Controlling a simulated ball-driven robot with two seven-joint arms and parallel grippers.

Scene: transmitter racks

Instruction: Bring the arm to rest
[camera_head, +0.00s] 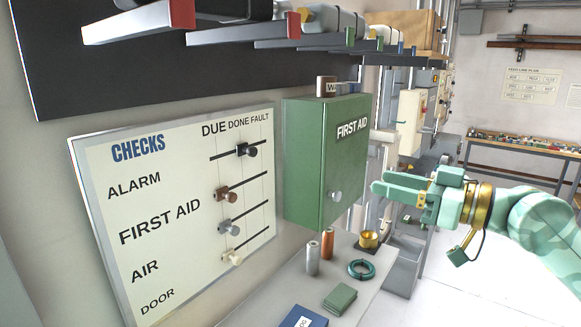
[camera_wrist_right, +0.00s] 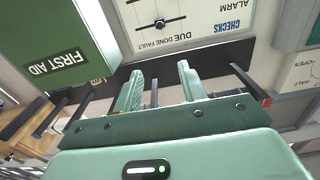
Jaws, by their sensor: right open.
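My right arm comes in from the right in the head view. Its pale green gripper (camera_head: 378,183) is in the air, pointing left, just right of the green first aid cabinet (camera_head: 305,165). In the wrist view the two fingers of the gripper (camera_wrist_right: 161,78) stand apart with nothing between them. The cabinet is shut, with a round knob (camera_head: 336,195) on its door. It also shows in the wrist view (camera_wrist_right: 90,30). Whether the gripper touches the cabinet is hard to tell, but a gap seems to show. My left gripper is not in view.
The white checks board (camera_head: 165,270) with sliding knobs hangs left of the cabinet. Below, a grey shelf (camera_head: 375,300) bears a blue book (camera_head: 303,317), a green block (camera_head: 339,298), a teal ring (camera_head: 361,269) and small cylinders. Rack arms (camera_head: 140,29) stick out above.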

